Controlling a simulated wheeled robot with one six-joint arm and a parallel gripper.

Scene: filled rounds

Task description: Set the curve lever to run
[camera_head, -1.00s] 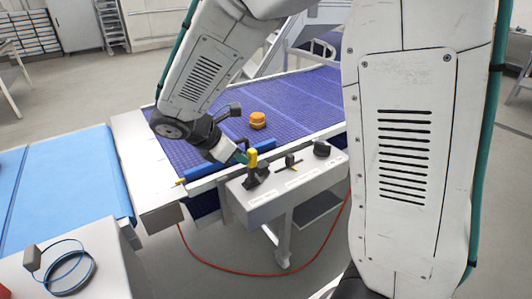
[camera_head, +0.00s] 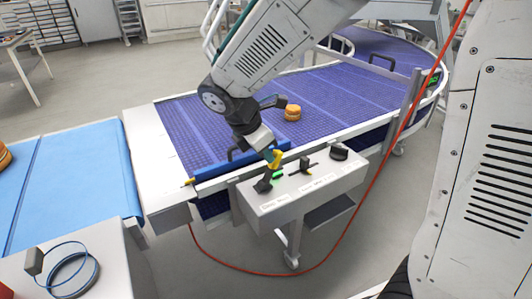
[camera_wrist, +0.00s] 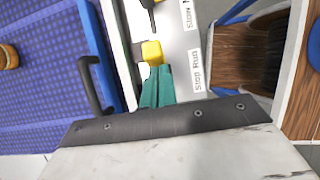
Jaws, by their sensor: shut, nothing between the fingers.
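The curve lever (camera_head: 275,160) has a yellow grip and a black base on the white control box (camera_head: 300,200). It leans right, toward the middle lever. A green patch shows beside its base. In the wrist view its yellow grip (camera_wrist: 151,51) is just past the teal fingertips, near a "Stop Run" label (camera_wrist: 197,70). My gripper (camera_head: 267,153) is shut and holds nothing. Its fingertips are at the left of the yellow grip, touching or very close; I cannot tell which. The fingers (camera_wrist: 157,84) hide part of the lever's lower shaft.
A second lever (camera_head: 304,166) and a black knob (camera_head: 339,153) stand to the right on the box. Behind it is the purple curved belt (camera_head: 240,110) with an orange round (camera_head: 292,112). A blue belt (camera_head: 75,175) lies left. A red cable hangs right of the box.

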